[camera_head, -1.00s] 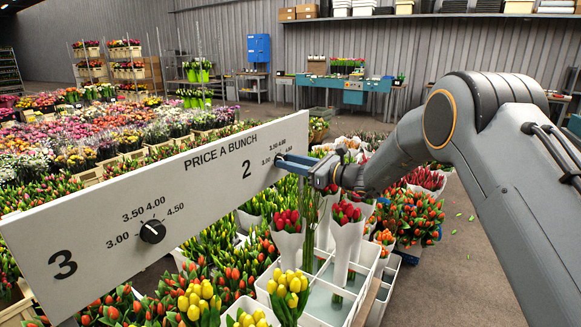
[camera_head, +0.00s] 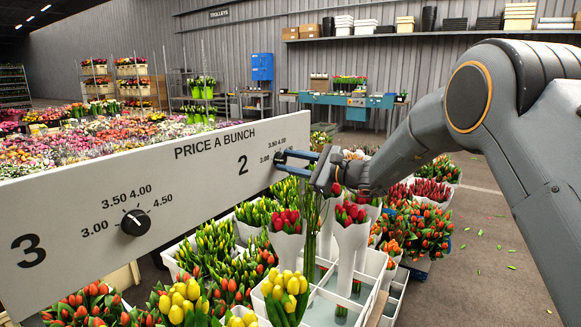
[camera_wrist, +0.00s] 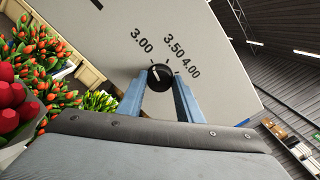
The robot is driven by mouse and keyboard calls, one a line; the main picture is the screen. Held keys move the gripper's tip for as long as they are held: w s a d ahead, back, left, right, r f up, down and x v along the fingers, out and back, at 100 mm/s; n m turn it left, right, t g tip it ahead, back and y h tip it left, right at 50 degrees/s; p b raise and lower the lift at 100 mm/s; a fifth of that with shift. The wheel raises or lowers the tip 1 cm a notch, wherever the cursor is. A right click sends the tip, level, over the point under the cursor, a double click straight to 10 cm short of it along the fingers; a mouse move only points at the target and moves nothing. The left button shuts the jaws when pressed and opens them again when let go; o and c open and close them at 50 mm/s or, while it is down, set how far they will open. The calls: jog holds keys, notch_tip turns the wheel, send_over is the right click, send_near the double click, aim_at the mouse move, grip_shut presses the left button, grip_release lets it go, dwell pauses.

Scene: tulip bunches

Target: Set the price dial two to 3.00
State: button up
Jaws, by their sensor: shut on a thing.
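Price dial two is a small black knob at the right end of the white price board (camera_head: 200,170), beside the large "2". My gripper (camera_head: 283,163) reaches it from the right, and its blue fingers partly hide the knob in the head view. In the wrist view, the black knob of dial two (camera_wrist: 160,77) sits between the two blue fingertips (camera_wrist: 161,80), which are shut on it. A white mark shows on the knob's upper left, roughly on the side of the printed 3.00 (camera_wrist: 142,39); its exact setting is too small to tell. The 3.50 and 4.00 labels lie further right.
Another black dial (camera_head: 135,222) sits on the board beside the "3". Tulip bunches in white sleeves (camera_head: 350,240) and a white divided crate (camera_head: 325,305) stand below my gripper. The grey floor at the right is mostly clear.

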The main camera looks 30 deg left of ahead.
dwell(0.4)
jog(key=o, duration=1)
jog(key=shift+o, duration=0.2)
jog(key=shift+d, duration=0.15)
jog(key=d, duration=0.7)
jog(key=shift+s+d+b, duration=0.25)
jog(key=shift+s+b, duration=0.05)
jog(key=shift+s, duration=0.05)
jog(key=s+d+f+n+h+p, duration=0.3)
jog(key=s+d+h, duration=0.3)
jog(key=s+d, duration=0.5)
jog(key=s+d+f+n+g+h+p, duration=0.1)
jog(key=s+d+f+n+h+p, duration=0.2)
jog(key=d, duration=2)
jog(key=s+d+f+n+h+p, duration=0.3)
jog(key=s+d+h, duration=0.6)
jog(key=s+d, duration=0.8)
jog(key=s+n+p, duration=0.1)
jog(key=s, duration=0.1)
jog(key=shift+s+f+n+g, duration=0.3)
jog(key=shift+s, duration=0.1)
